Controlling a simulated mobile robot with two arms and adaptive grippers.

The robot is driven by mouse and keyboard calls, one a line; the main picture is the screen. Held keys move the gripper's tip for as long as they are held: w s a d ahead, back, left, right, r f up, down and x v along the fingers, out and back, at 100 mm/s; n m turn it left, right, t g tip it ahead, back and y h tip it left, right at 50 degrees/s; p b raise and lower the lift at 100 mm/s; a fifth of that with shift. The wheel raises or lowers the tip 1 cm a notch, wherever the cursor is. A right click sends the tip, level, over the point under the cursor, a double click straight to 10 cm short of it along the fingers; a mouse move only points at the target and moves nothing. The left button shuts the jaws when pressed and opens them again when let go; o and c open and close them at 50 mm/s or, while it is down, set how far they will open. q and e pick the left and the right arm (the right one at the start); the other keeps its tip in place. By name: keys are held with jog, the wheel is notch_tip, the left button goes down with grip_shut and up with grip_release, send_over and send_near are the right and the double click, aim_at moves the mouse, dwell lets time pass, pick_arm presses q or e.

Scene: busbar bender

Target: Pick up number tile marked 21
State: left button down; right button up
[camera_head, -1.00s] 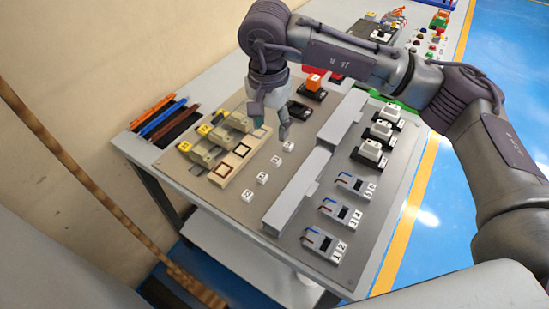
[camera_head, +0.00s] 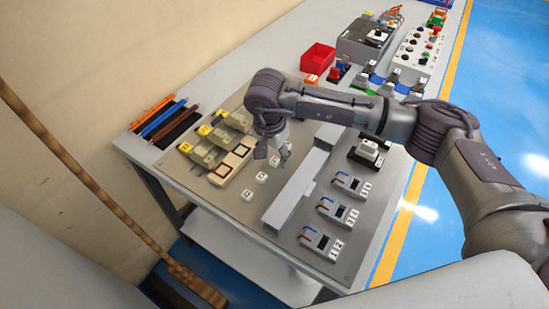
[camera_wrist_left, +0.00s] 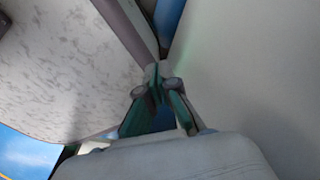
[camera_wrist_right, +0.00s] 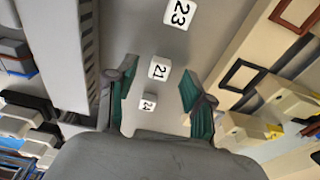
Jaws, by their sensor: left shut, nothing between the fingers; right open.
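The white number tile marked 21 (camera_wrist_right: 159,69) lies on the grey mat, in a row with tile 23 (camera_wrist_right: 181,13) and a smaller-looking tile that seems to read 24 (camera_wrist_right: 148,103). In the head view tile 21 seems to be the one (camera_head: 274,161) just beside my right gripper (camera_head: 284,155); its digits are too small to read there. My right gripper is open and empty above the row, and in its wrist view (camera_wrist_right: 157,88) tile 21 appears between the fingertips. My left gripper (camera_wrist_left: 159,74) is shut and empty, away from the tiles.
A long grey rail (camera_head: 298,190) stands to the right of the tile row. Beige terminal blocks with framed squares (camera_head: 222,172) stand to the left. Grey breakers (camera_head: 322,242) are right of the rail. A red bin (camera_head: 318,58) stands farther back.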

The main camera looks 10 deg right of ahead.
jog(key=shift+f, duration=0.55)
jog(key=c, duration=0.8)
jog(key=shift+c, duration=0.2)
jog(key=shift+r, duration=0.1)
